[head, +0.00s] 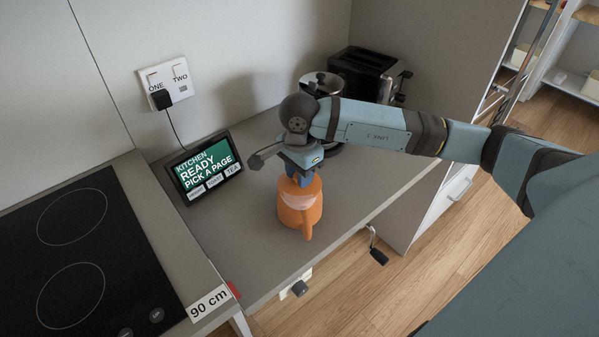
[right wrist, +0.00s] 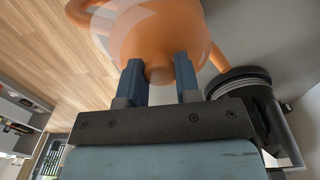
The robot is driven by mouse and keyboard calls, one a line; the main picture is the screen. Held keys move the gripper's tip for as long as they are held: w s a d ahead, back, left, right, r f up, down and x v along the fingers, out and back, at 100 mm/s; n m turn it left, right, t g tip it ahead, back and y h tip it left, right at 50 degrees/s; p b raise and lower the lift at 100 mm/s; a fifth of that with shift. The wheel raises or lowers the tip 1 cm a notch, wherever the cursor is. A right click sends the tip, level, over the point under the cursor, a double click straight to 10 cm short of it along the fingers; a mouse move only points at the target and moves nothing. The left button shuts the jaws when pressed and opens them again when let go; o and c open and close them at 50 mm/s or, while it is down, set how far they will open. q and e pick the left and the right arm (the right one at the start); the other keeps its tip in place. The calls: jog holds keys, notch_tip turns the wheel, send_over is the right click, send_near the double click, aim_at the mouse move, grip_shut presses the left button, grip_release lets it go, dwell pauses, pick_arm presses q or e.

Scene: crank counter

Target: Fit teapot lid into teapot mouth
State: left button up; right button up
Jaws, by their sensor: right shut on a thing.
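The orange teapot (head: 298,216) stands upright on the grey counter, its handle toward the front edge. My right gripper (head: 301,179) points down directly above its mouth. In the right wrist view, the gripper (right wrist: 159,82) is shut on the round orange knob of the teapot lid (right wrist: 158,74), one blue finger on each side. The teapot body (right wrist: 198,28) shows just beyond the fingers. The lid is at or very close to the mouth; I cannot tell whether it is fully seated. The gripper hides part of the rim. My left gripper is not in view.
A tablet screen (head: 205,166) stands left of the teapot, below a wall socket (head: 166,82). A lidded pot (head: 322,84) and a black toaster (head: 364,66) stand behind my arm. A black cooktop (head: 70,245) lies left. A crank (head: 377,254) sticks out at the counter front.

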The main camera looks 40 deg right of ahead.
jog(key=shift+f, duration=0.35)
jog(key=o, duration=0.9)
jog(key=shift+o, duration=0.2)
notch_tip(320, 180, up, 14)
jog(key=shift+b, duration=0.45)
